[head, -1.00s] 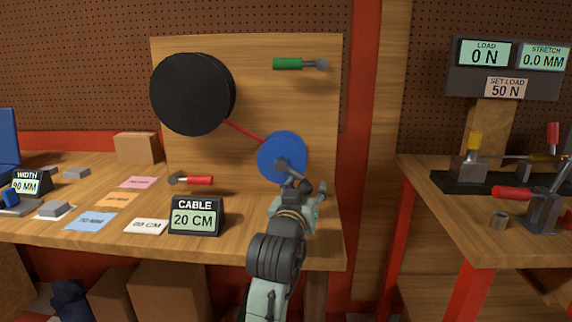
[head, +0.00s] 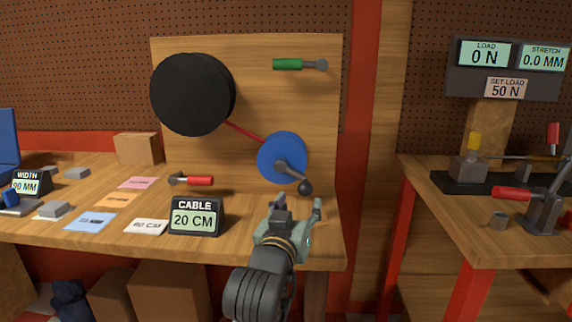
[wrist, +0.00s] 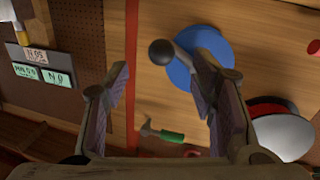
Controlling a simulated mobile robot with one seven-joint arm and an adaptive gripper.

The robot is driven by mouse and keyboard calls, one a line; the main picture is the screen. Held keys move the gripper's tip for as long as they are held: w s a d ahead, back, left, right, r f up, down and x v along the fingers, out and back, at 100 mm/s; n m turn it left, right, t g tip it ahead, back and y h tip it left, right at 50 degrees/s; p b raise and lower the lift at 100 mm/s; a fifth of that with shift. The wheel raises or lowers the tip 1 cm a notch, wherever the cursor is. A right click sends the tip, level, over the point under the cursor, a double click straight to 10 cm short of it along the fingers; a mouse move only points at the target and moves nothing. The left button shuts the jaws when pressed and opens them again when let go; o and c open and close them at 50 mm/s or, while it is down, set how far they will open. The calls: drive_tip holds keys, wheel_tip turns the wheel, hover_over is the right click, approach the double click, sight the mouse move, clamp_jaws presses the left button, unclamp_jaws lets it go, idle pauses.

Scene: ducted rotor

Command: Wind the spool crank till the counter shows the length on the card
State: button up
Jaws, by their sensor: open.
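The blue spool disc (head: 279,152) is mounted on the upright wooden board, with a grey crank arm and a dark ball knob (head: 305,188) pointing down and right. A red cable runs from it to a large black drum (head: 193,94). The counter (head: 195,219) on the bench shows 20 CM. The white card (head: 147,226) beside it seems to read 60 CM. My gripper (head: 298,206) is open and empty just below the knob. In the wrist view the knob (wrist: 161,52) appears between and beyond the open fingertips (wrist: 164,72), apart from them.
A green-handled tool (head: 288,64) is on the board above. A red-handled tool (head: 198,181) lies on the bench left of the disc. Coloured cards and a block (head: 138,148) are further left. A second bench with a load rig (head: 480,185) stands at right.

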drive_tip(key=shift+s+r, duration=0.1)
drive_tip(key=shift+s, duration=0.85)
drive_tip(key=shift+s+f+b, duration=0.1)
drive_tip(key=shift+f+b, duration=0.2)
drive_tip(key=shift+b, duration=0.3)
drive_tip(key=shift+s+b, duration=0.1)
drive_tip(key=shift+b, duration=0.7)
drive_tip(key=s+b, duration=0.1)
drive_tip(key=b, duration=0.3)
drive_tip(key=shift+s, duration=0.2)
drive_tip(key=shift+s+r+b, duration=0.2)
drive_tip(key=shift+s+b, duration=0.15)
drive_tip(key=shift+b, duration=0.4)
